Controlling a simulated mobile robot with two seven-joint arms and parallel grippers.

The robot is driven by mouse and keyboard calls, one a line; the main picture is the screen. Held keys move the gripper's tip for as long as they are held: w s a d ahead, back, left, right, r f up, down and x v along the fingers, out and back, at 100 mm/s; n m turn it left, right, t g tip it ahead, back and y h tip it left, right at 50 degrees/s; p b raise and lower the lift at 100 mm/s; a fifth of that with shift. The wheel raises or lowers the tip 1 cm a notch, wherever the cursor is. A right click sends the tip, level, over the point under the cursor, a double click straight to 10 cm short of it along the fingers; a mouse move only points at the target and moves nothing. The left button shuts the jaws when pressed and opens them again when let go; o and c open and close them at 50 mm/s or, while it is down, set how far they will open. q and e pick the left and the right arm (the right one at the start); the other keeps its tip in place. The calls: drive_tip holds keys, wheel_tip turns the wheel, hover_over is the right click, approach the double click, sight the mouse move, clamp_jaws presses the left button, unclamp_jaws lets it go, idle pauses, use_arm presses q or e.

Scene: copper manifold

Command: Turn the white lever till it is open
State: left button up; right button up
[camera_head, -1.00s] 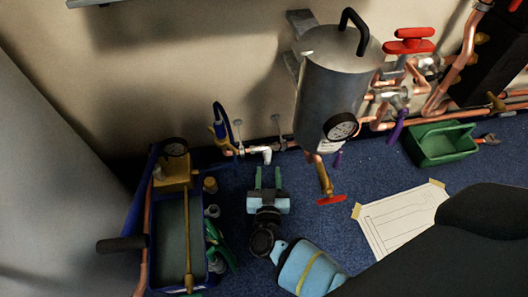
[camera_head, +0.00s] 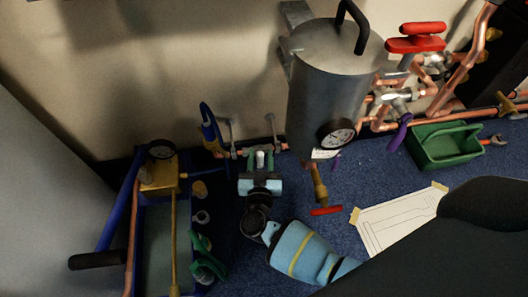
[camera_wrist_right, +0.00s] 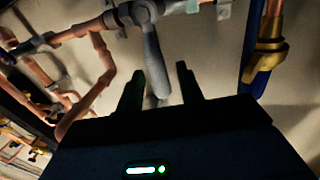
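The white lever (camera_wrist_right: 154,62) hangs from a valve (camera_wrist_right: 146,12) on the copper pipe, and looks pale grey in the right wrist view. My right gripper (camera_wrist_right: 158,82) is open, its two dark fingers on either side of the lever's lower end, with gaps visible on both sides. In the head view, the right gripper (camera_head: 260,158) is at the wall pipe, with the pale lever (camera_head: 260,160) showing between its fingers; the gripper body hides part of it. My left gripper is not in view.
A steel tank (camera_head: 328,90) with a gauge stands right of the gripper. A blue-handled brass valve (camera_head: 211,135) is just left. A blue-framed cart (camera_head: 140,215) stands at left. A green crate (camera_head: 445,148) and a paper sheet (camera_head: 395,220) lie on the blue floor.

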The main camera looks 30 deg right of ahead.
drive_tip(key=shift+w+d, duration=0.15)
drive_tip(key=shift+w, duration=0.1)
clamp_jaws()
idle(0.3)
